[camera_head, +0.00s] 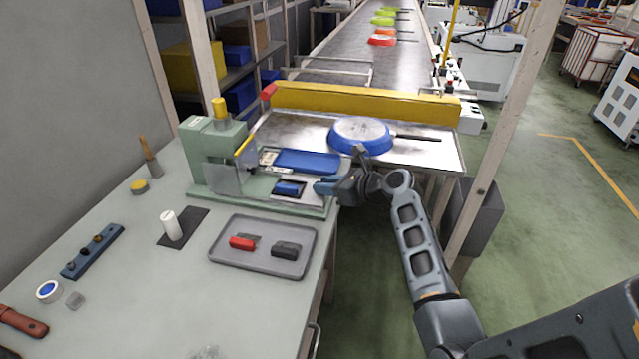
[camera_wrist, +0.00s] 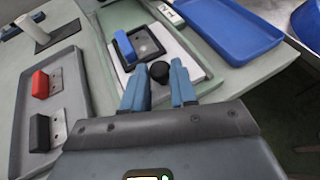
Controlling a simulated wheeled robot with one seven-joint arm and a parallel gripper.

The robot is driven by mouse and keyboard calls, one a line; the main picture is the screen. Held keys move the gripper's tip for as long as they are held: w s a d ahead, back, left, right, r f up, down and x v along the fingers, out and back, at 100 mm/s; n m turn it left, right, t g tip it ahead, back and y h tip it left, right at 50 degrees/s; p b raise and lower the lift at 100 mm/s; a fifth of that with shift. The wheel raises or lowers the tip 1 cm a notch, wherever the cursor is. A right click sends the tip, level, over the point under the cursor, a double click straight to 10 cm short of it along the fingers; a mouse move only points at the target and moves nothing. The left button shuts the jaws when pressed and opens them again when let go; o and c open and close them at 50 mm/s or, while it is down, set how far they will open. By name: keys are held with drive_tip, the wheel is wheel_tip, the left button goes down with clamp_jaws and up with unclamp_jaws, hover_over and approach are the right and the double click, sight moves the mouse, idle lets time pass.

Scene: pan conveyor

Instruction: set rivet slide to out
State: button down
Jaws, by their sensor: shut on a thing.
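The rivet slide (camera_head: 312,200) is a light plate on the green base of the press, with a dark nest and a blue handle (camera_head: 288,188) on it. In the wrist view the slide (camera_wrist: 178,52) carries the blue handle (camera_wrist: 125,46) in its nest and a round black knob (camera_wrist: 160,71) at its near end. My gripper (camera_head: 322,187) is at this end of the slide. In the wrist view its blue fingers (camera_wrist: 159,88) are on either side of the knob and shut on it. The exact finger contact is partly hidden.
The green press (camera_head: 212,150) stands behind the slide. A blue tray (camera_head: 308,161) lies beside it. A grey tray (camera_head: 220,262) holds red and black handles. A blue pan (camera_head: 361,136) rests on the metal table at the conveyor's end. A white cylinder (camera_head: 171,225) stands on a dark mat.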

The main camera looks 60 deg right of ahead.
drive_tip(key=shift+s+d+f, duration=0.1)
drive_tip(key=shift+s, duration=0.2)
drive_tip(key=c, duration=1.2)
unclamp_jaws()
drive_tip(key=v, duration=0.7)
drive_tip(key=shift+s+r, duration=0.25)
drive_tip(key=shift+s, duration=0.1)
drive_tip(key=s+a+f+n+g+h, duration=0.1)
drive_tip(key=s+a+f+n, duration=0.3)
drive_tip(key=s+a+n, duration=0.4)
drive_tip(key=s+a+f+n+g+h, duration=0.1)
drive_tip(key=s+a+f+n+h, duration=0.1)
drive_tip(key=s+a+f+n, duration=0.5)
drive_tip(key=s+a+r+n+t+y, duration=0.1)
drive_tip(key=s+a+r+n, duration=0.5)
drive_tip(key=a+r+n, duration=0.3)
drive_tip(key=s+a+r+n+t+y, duration=0.2)
drive_tip(key=s+a+r+n, duration=0.4)
drive_tip(key=a+r+n, duration=0.4)
drive_tip(key=shift+a+n, duration=0.4)
drive_tip(key=shift+n, duration=0.8)
